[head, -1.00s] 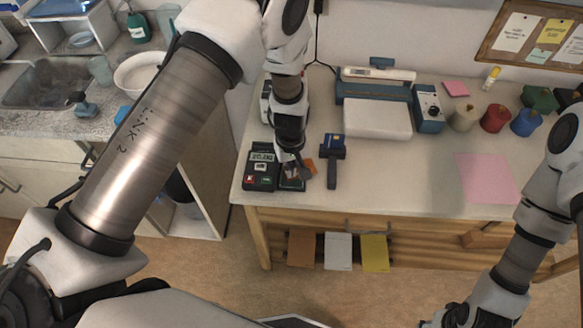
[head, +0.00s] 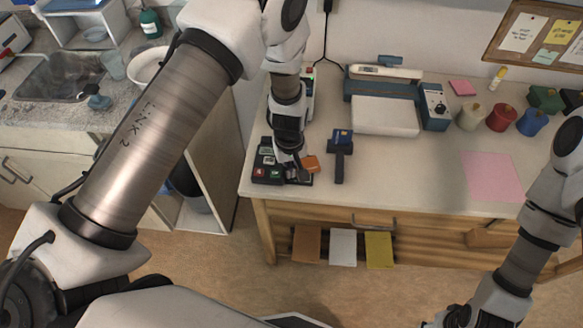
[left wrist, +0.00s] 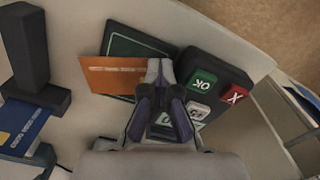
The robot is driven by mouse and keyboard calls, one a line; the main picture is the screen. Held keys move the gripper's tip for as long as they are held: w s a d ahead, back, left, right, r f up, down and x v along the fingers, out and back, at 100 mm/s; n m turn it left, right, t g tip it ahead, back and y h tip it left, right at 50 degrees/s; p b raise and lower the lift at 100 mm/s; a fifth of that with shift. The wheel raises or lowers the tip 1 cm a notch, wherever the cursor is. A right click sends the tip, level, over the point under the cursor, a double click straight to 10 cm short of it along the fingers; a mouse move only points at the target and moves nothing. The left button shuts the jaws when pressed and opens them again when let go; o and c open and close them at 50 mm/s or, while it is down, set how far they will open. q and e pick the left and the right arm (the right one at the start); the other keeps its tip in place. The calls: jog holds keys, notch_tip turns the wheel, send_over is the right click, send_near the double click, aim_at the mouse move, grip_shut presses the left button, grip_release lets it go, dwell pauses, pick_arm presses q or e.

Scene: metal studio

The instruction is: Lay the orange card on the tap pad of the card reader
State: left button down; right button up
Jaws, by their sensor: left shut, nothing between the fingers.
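The card reader (head: 266,170) stands at the left of the table, its keys toward me. In the left wrist view its keypad (left wrist: 215,85) shows a green OK key and a red X key. The dark tap pad (left wrist: 125,45) with a green outline adjoins it. The orange card (left wrist: 105,75) lies across the pad, overhanging its left edge; it also shows in the head view (head: 311,163). My left gripper (left wrist: 160,75) is shut and empty, its tips at the card's right end, hiding part of the pad. My right gripper (head: 432,324) is mostly cut off at the bottom.
A dark stand with a blue card (head: 341,138) is close right of the reader. A blue and white device (head: 385,115), several spools (head: 502,117) and a pink sheet (head: 492,177) are farther right. The table's front middle is clear.

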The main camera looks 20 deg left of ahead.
pick_arm(q)
jog(key=shift+s, duration=0.15)
jog(key=c, duration=1.4)
grip_release()
jog(key=shift+s+a, duration=0.1)
jog(key=shift+a, duration=0.1)
jog(key=shift+r, duration=0.55)
notch_tip(320, 180, up, 7)
jog(key=shift+f, duration=0.1)
